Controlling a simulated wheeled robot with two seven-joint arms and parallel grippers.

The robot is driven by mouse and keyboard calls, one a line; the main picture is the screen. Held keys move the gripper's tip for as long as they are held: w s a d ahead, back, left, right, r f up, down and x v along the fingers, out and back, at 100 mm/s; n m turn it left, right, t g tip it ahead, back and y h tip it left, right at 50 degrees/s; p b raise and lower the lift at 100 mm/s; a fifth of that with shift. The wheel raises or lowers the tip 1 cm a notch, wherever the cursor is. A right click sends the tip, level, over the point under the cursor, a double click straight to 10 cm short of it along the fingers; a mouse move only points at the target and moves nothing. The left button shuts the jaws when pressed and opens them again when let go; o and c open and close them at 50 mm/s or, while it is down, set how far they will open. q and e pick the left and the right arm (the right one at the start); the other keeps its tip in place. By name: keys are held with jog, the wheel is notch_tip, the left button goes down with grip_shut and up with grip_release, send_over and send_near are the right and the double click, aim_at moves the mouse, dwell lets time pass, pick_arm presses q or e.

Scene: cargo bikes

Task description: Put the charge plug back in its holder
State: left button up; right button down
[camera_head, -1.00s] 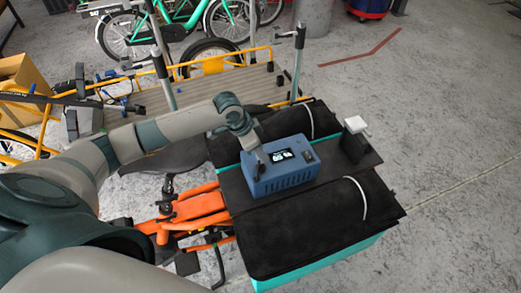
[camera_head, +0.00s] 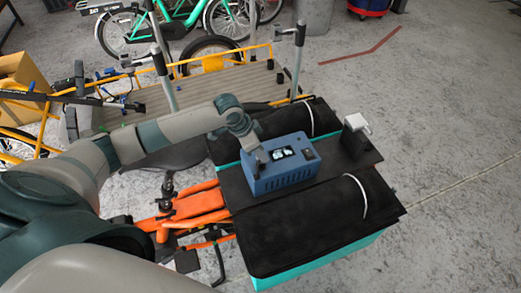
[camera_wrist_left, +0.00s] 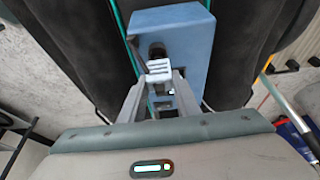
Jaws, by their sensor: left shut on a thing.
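The blue charger box (camera_head: 285,182), with a small lit display on top, sits on the black top of a cargo bike. My left gripper (camera_head: 257,158) is at the box's left end, pointing down. In the left wrist view, my left gripper (camera_wrist_left: 159,88) is shut on a pale ridged piece, which I take to be the charge plug (camera_wrist_left: 158,68). The plug is close to a dark opening in the blue box (camera_wrist_left: 180,28). I cannot tell whether it is inside the opening or just above it. My right gripper is not in view.
A black block with a white top (camera_head: 356,126) stands right of the box. Black padded bags (camera_head: 305,225) lie on both sides. An orange bike frame (camera_head: 195,205) is below left, and a wooden-decked yellow cargo bike (camera_head: 215,90) is behind. Floor to the right is clear.

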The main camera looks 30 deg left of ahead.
pick_arm(q)
jog(key=shift+f, duration=1)
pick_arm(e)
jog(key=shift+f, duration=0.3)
pick_arm(q)
jog(key=o, duration=1.1)
jog(key=shift+o, duration=0.2)
jog(key=shift+b, duration=0.3)
jog(key=b+v, duration=0.2)
jog(key=v, duration=1.5)
jog(key=shift+r+b, duration=0.15)
jog(key=shift+b, duration=0.15)
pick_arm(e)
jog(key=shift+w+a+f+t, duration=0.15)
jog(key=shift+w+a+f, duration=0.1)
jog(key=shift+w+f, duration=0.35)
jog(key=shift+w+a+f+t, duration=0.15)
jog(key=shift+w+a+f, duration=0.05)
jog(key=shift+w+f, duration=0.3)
pick_arm(q)
jog(key=shift+a, duration=0.1)
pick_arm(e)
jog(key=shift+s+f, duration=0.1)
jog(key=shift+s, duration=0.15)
pick_arm(q)
jog(key=shift+s, duration=0.15)
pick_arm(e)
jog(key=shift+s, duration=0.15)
